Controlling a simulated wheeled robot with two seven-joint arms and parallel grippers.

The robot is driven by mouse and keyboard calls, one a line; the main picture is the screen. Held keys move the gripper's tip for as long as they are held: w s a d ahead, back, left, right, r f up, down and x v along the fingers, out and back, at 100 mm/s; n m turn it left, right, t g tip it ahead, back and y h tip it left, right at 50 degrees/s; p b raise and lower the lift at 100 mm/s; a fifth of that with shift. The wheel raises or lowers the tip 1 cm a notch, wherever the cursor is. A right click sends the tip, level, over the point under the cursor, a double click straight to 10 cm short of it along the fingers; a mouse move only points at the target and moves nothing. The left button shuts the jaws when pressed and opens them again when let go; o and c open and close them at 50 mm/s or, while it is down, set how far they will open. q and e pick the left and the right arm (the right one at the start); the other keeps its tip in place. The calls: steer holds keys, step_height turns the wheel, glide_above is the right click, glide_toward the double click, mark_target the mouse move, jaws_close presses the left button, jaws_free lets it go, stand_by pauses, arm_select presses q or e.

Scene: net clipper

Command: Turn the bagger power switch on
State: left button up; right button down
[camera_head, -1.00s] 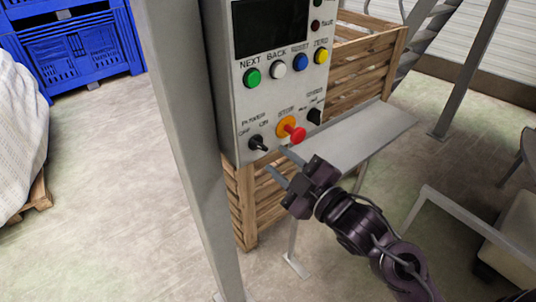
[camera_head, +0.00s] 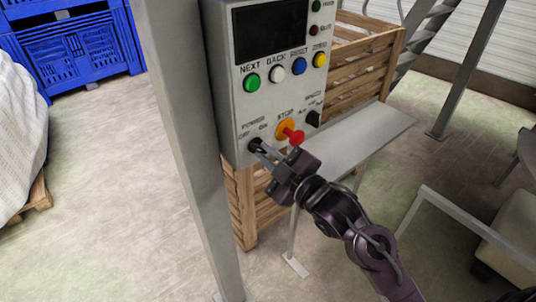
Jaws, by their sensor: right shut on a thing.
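The bagger power switch (camera_head: 255,145) is a black rotary knob at the lower left of the grey control panel (camera_head: 238,110), under the labels POWER, OFF and ON. My right gripper (camera_head: 259,149) reaches it from the lower right, its fingers shut on the knob. The fingers cover most of the knob, so I cannot tell which way it points. My left gripper is not in view.
The red stop button (camera_head: 295,136) on its orange base sits just right of my fingers. A black selector (camera_head: 313,119) is further right. A grey shelf (camera_head: 350,143) and a wooden crate (camera_head: 243,205) are beside and behind the panel. A grey post (camera_head: 190,140) stands left.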

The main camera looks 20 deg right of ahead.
steer(key=m+p, duration=0.2)
steer(key=shift+r+p, duration=0.15)
steer(key=shift+p, duration=0.15)
steer(key=m+p, duration=0.9)
steer(key=m, duration=0.1)
steer(key=shift+p, duration=0.35)
steer(key=m+p, duration=0.2)
steer(key=m, duration=0.1)
steer(key=shift+a+p, duration=0.1)
steer(key=shift+p, duration=0.3)
steer(key=shift+m+p, duration=0.95)
steer(key=shift+m, duration=0.55)
steer(key=shift+f, duration=0.2)
steer(key=c, duration=1.5)
jaws_free()
steer(key=shift+s, duration=0.15)
